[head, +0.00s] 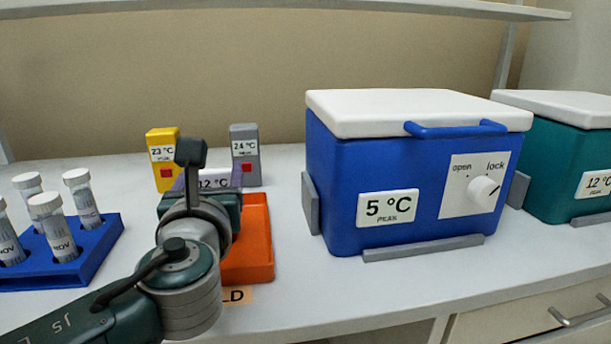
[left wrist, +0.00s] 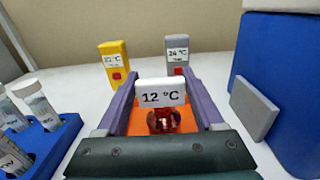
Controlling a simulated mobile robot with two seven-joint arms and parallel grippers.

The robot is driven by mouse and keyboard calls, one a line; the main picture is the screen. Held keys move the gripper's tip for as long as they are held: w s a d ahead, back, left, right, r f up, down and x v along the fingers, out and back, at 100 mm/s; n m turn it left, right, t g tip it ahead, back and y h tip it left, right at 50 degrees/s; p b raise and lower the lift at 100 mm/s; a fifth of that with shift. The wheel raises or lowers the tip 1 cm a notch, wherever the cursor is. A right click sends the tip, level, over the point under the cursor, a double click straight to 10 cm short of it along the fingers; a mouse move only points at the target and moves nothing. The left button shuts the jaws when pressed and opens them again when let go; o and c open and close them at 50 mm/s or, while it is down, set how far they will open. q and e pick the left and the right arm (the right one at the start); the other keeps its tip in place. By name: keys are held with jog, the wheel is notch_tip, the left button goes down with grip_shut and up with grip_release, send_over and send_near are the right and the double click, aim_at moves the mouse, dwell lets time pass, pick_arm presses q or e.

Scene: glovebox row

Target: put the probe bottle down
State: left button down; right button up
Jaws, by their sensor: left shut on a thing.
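The probe bottle is red and glassy, with a white plate reading 12 °C on top; the red body (left wrist: 164,121) shows in the left wrist view. In the head view only its white plate (head: 212,181) shows, behind my wrist. My left gripper (head: 209,184) is shut on the bottle, a purple finger on each side of it in the left wrist view (left wrist: 160,98). The bottle is over or in the orange tray (head: 258,235); I cannot tell whether its base touches. My right gripper is not in view.
A yellow 23 °C unit (head: 162,178) and a grey 24 °C unit (head: 246,172) stand behind. A blue rack (head: 92,257) with several capped tubes is left. A blue cooler (head: 340,170) reading 5 °C stands right, and a teal 12 °C cooler (head: 555,155) beyond it.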

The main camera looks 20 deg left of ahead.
pick_arm(q)
jog(key=shift+f, duration=0.1)
grip_release()
jog(key=shift+r, duration=0.2)
jog(key=p+v, duration=0.1)
jog(key=v, duration=1.1)
jog(key=shift+a, duration=0.1)
